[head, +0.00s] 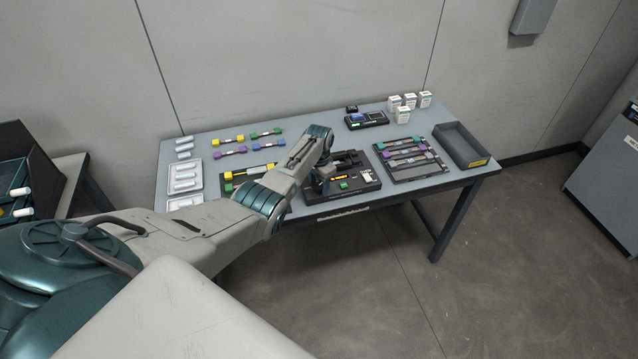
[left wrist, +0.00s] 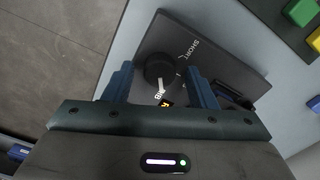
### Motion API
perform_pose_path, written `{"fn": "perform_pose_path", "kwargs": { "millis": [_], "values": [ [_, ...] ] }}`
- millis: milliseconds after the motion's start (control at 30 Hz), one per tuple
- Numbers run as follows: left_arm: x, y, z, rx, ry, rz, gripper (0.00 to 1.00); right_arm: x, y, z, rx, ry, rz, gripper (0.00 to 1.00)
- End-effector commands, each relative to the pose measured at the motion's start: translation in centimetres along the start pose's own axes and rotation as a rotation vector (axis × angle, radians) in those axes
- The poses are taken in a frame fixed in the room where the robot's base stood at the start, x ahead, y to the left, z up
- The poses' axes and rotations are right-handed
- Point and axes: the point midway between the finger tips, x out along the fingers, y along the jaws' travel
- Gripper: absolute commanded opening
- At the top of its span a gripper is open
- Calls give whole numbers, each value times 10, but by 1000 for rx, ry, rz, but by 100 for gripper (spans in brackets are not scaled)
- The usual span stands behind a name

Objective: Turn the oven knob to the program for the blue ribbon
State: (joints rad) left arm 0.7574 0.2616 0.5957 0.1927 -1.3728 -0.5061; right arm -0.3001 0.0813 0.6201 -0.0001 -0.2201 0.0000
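The round black oven knob (left wrist: 160,72) sits on a dark panel (left wrist: 215,60) in the left wrist view. White lettering "SHORT" is printed beside it, and a second white label below it is partly hidden. My left gripper (left wrist: 160,88) is open, with one blue finger on each side of the knob and a small gap visible on both sides. In the head view, the left gripper (head: 318,183) points down at the left part of the dark device (head: 367,187) on the table; the arm hides the knob there. My right gripper is not in view.
Several coloured ribbon pieces (head: 229,152) lie at the table's back left, beside white trays (head: 197,178). A dark rack (head: 430,173) with coloured pieces and an empty grey bin (head: 461,141) stand at the right. Small white boxes (head: 403,114) stand at the back.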

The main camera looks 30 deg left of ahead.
Motion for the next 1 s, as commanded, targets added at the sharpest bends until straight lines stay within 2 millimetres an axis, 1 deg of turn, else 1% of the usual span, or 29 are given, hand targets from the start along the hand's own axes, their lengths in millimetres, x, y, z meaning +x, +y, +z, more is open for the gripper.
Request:
{"fn": "perform_pose_path", "kwargs": {
  "millis": [167,267,400,700,800,900,1000],
  "values": [
    [-2,0,0,-1,-1,0,51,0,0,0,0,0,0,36],
    [-9,0,0,-1,1,-1,51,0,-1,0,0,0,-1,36],
    [-28,0,0,0,3,-1,51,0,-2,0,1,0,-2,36],
    [-81,-1,0,0,2,-3,51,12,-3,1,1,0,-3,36],
    [-94,0,-1,0,2,-1,51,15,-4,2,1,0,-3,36],
    [-103,0,0,0,1,0,51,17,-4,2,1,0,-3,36],
    [-107,0,0,0,0,0,51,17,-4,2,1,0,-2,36]
  ]
}}
